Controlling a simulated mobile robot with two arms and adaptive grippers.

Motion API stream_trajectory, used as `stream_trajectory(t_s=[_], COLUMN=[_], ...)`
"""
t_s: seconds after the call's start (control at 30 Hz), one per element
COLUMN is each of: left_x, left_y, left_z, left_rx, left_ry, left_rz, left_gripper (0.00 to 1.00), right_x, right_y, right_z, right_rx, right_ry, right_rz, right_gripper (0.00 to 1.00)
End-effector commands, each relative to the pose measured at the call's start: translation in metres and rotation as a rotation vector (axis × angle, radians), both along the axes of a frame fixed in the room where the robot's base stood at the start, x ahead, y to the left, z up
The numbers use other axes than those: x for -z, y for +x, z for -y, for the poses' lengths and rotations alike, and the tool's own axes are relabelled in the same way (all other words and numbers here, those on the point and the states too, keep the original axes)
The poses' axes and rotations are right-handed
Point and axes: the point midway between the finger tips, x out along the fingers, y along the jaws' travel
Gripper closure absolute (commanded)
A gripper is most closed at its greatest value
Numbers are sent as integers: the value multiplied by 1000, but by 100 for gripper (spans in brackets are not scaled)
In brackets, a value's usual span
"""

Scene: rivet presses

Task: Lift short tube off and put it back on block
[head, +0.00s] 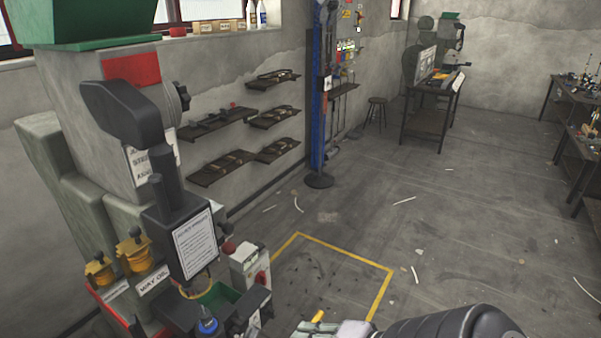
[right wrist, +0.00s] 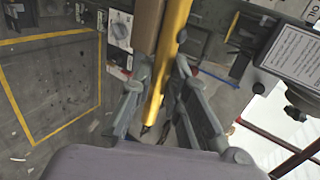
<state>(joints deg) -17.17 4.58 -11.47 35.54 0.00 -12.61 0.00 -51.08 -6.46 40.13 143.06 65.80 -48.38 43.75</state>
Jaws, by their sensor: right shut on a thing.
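A yellow tube (right wrist: 172,50) runs between the fingers of my right gripper (right wrist: 162,76) in the right wrist view. The gripper is shut on it. In the head view the tube (head: 318,316) shows as a small yellow piece at the bottom edge, by my right gripper (head: 310,326). A brown block-like piece (right wrist: 147,28) lies just left of the tube in the right wrist view; I cannot tell whether they touch. The tube's far end is cut off by the frame's top. My left gripper is not in view.
The rivet press (head: 185,225) with its white label plate stands at the left. A grey box with a red knob (head: 250,266) and a green tray (head: 215,297) sit at its base. Yellow floor lines (head: 345,252) mark a clear area right of it.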

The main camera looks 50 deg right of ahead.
Motion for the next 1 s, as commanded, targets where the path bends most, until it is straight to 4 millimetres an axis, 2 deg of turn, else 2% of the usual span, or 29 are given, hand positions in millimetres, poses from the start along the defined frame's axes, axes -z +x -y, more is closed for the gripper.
stream_trajectory(t_s=[0.63, 1.0], left_x=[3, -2], left_y=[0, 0], left_z=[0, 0], left_rx=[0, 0], left_ry=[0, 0], left_rz=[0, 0], left_gripper=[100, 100], right_x=[0, 0], right_y=[-53, -80], right_z=[5, 7], right_rx=[4, 3], right_ry=[-1, 1], right_rz=[-3, -2], right_gripper=[100, 100])
